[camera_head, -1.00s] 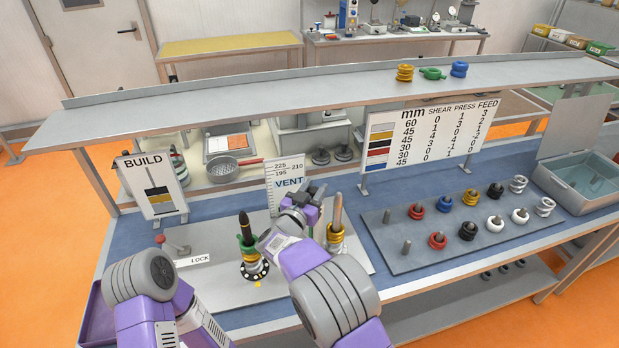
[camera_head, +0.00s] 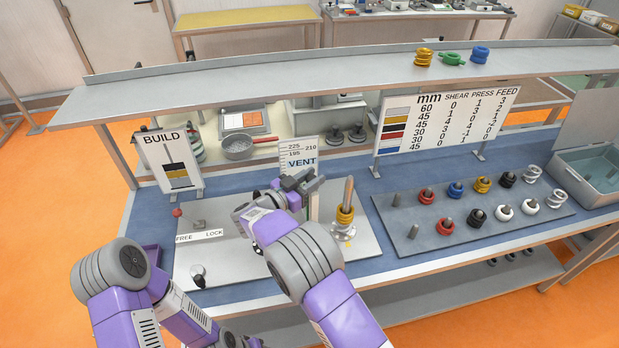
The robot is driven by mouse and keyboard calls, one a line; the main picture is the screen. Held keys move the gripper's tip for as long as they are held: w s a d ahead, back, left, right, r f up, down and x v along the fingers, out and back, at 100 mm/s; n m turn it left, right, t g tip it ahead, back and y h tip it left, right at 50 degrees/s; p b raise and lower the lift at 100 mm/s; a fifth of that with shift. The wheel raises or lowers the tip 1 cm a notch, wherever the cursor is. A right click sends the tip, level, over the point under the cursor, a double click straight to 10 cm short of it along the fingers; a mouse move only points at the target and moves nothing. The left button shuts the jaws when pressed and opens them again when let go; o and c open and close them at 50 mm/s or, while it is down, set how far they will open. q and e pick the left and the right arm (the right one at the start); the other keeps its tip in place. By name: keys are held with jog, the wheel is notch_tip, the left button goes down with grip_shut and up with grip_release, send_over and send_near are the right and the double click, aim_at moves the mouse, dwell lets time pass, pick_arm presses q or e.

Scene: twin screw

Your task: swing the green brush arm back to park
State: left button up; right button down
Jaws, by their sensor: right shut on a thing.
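My right gripper (camera_head: 298,184) is in front of the VENT card, its dark fingers left of the gold-ringed screw post (camera_head: 344,215). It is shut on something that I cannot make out. I cannot clearly see the green brush arm; my right forearm covers the part of the grey plate (camera_head: 225,262) where a green piece with a dark tip stood before. My left arm comes in at the lower left and runs to the bottom edge; its fingers are out of the picture.
A red-knobbed lever (camera_head: 177,212) stands by the FREE/LOCK label (camera_head: 200,236). A peg board (camera_head: 415,240) with several coloured rings is at the right. The BUILD sign (camera_head: 170,160) and VENT card (camera_head: 300,158) stand behind the plate. A grey shelf (camera_head: 300,65) spans above the bench.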

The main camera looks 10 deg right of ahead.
jog(key=c, duration=0.9)
grip_release()
jog(key=shift+d+r, duration=0.1)
jog(key=shift+r, duration=0.1)
jog(key=shift+o, duration=0.2)
jog(key=shift+f, duration=0.1)
jog(key=v, duration=0.7)
jog(key=shift+s+a+b, duration=0.2)
jog(key=shift+a+b, duration=0.1)
jog(key=shift+b, duration=0.1)
